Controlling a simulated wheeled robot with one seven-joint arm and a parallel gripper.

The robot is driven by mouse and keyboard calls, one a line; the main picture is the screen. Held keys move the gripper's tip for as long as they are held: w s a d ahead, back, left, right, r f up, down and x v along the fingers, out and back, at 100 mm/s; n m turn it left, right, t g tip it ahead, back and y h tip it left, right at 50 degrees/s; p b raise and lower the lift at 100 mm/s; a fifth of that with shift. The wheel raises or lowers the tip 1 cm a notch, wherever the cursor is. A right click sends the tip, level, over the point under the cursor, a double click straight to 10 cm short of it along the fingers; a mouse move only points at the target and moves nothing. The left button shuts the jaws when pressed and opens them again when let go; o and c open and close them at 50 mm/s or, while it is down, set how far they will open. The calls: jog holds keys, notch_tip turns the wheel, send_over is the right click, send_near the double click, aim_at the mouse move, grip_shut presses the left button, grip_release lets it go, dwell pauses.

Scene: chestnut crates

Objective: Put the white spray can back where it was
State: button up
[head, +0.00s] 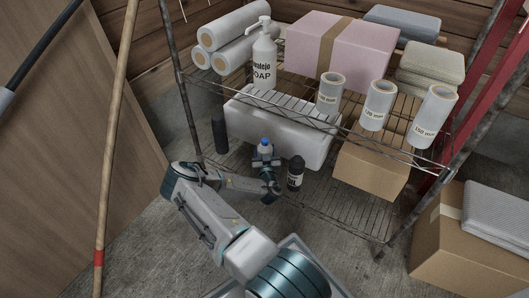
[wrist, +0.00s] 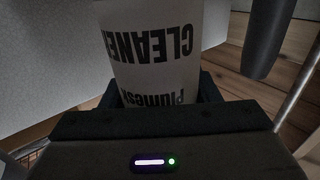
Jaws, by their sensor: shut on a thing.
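The white spray can (wrist: 150,50) fills the middle of the wrist view, with the words CLEANER and Plumesk upside down on its side. My gripper (wrist: 160,95) is shut around it, one dark finger on each side. In the head view my gripper (head: 265,160) is at the lower shelf level of the wire rack, in front of the long white box. Only the blue top and a little of the white spray can (head: 265,146) show there. Whether its base touches the shelf cannot be seen.
A dark can (head: 219,130) stands to the left and a dark bottle (head: 295,173) close to the right of my gripper. The white box (head: 300,147) is just behind. A cardboard box (head: 370,175) sits further right. The upper wire shelf (head: 290,108) hangs above.

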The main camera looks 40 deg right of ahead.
jog(key=shift+f, duration=0.1)
jog(key=o, duration=1.3)
jog(key=shift+o, duration=0.2)
